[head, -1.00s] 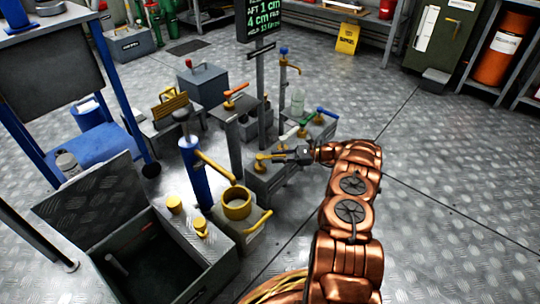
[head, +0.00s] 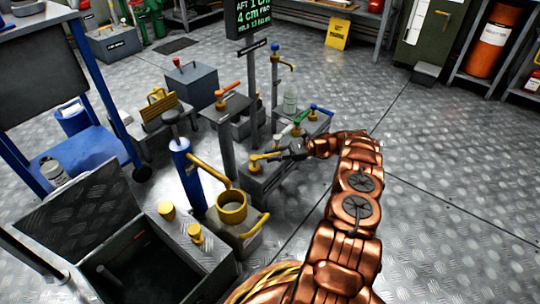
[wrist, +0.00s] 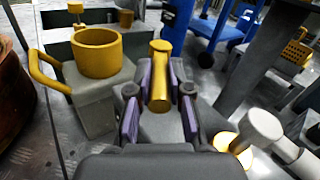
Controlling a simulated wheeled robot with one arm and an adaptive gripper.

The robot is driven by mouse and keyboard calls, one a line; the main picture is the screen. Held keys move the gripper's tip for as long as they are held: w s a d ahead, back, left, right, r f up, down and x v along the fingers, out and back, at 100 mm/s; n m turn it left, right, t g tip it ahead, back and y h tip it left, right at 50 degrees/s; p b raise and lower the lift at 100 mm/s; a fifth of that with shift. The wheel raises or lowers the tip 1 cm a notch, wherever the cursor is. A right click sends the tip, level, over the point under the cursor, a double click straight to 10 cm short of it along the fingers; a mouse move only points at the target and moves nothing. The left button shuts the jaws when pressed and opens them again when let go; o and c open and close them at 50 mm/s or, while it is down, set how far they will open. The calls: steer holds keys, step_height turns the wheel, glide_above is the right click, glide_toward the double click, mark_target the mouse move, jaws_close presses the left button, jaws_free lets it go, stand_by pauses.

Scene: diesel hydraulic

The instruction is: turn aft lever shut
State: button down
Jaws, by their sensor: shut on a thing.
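A yellow lever (head: 266,156) lies nearly level on top of a low grey block (head: 262,180) in the head view. My gripper (head: 291,151) reaches it from the right and is shut on its end. In the wrist view the yellow lever (wrist: 160,80) stands between the purple finger pads of my gripper (wrist: 158,95). The fingers hide part of the lever. A green lever (head: 301,117) and a blue lever (head: 320,109) are just behind on the same row. I see no label on the yellow lever.
A readout sign (head: 254,18) on a post shows "AFT 1 cm" and "4 cm". A yellow cup (head: 232,207) and a blue cylinder (head: 188,175) stand left of my arm. An orange lever (head: 228,87) is further back. The floor right of my arm is clear.

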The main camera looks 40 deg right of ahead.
steer(key=shift+w, duration=0.1)
steer(key=c, duration=1.1)
jaws_free()
steer(key=shift+r, duration=0.1)
steer(key=shift+r, duration=4.9)
